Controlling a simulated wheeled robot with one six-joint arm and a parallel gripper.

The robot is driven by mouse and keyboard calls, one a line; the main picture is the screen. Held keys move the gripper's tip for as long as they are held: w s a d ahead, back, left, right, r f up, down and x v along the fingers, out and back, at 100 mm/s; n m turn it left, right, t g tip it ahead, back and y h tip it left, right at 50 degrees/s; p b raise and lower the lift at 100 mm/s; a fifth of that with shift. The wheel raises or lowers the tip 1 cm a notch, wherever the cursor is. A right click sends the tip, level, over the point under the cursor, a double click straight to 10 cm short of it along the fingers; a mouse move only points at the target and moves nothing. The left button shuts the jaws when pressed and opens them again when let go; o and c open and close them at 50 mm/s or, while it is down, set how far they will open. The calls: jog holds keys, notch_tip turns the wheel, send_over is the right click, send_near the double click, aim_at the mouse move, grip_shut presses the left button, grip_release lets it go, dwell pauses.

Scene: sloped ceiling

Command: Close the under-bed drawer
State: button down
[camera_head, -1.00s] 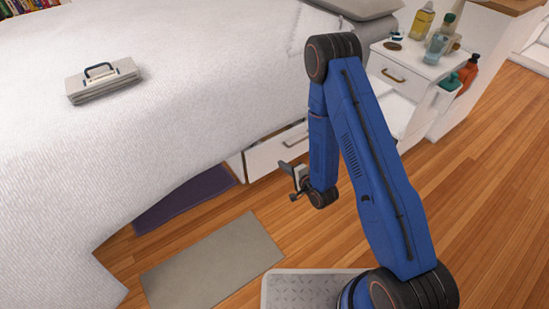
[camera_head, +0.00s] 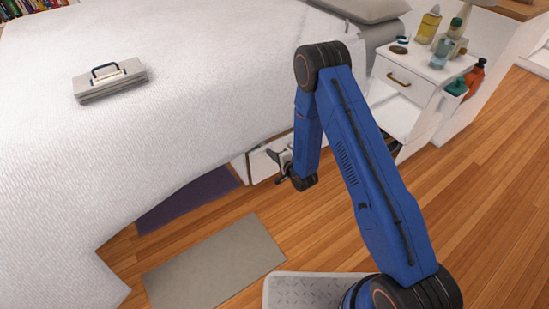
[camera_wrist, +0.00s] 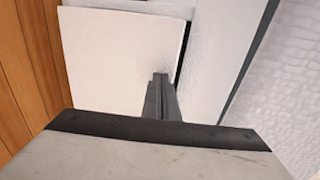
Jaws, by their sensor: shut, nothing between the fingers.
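The white under-bed drawer (camera_head: 262,166) shows low at the bed's side in the head view, partly hidden behind my arm and the bedspread. My gripper (camera_head: 278,157) is down in front of it with its fingers shut and empty. In the wrist view, my shut fingers (camera_wrist: 160,80) point at a flat white panel (camera_wrist: 115,60), which looks like the drawer front. The fingertips overlap the panel near its right edge; I cannot tell if they touch it. A narrow dark gap lies along that edge. The drawer's handle is hidden now.
The bed (camera_head: 170,90) carries a grey case (camera_head: 110,80). A white nightstand (camera_head: 425,65) with bottles stands to the right. A purple mat (camera_head: 190,203) and a grey mat (camera_head: 215,262) lie on the wooden floor. The floor at right is clear.

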aim_at(267, 148)
dwell(0.3)
jog(key=w+a, duration=0.2)
jog(key=w, duration=0.1)
jog(key=shift+w+a, duration=0.25)
jog(key=shift+w+a+r, duration=0.1)
jog(key=shift+w+r, duration=0.05)
jog(key=shift+w, duration=0.1)
jog(key=v, duration=1.8)
